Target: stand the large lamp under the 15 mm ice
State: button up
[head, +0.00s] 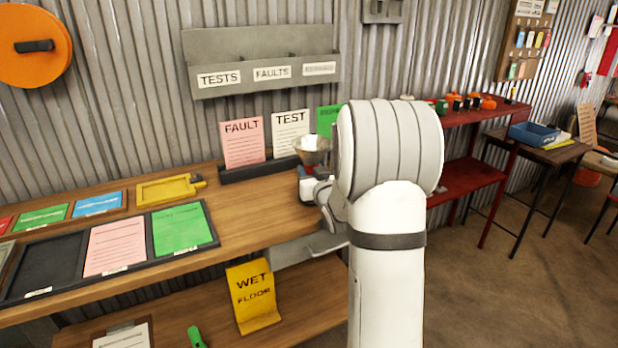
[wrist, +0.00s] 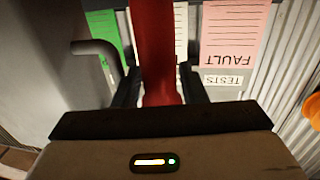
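My gripper (wrist: 160,92) has its dark fingers on both sides of a red upright body (wrist: 156,50) in the wrist view, and looks shut on it. In the head view a metal cone with a white, bulb-like top (head: 311,146) and a bit of red below it shows just left of my arm. It looks like a lamp, and the red body appears to be part of it. It is over the wooden bench in front of the upright cards. My gripper (head: 312,188) is partly hidden by my arm. I cannot make out any ice or 15 mm marking.
The wooden bench (head: 255,205) holds a yellow tray (head: 168,190), coloured card trays (head: 118,245) and a card rack (head: 250,171) at the wall. A yellow wet floor sign (head: 252,297) stands on the shelf below. A red shelf unit (head: 470,178) is at the right, with clear floor before it.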

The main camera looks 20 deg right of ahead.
jog(key=shift+c, duration=0.4)
grip_shut()
jog(key=shift+r, duration=0.15)
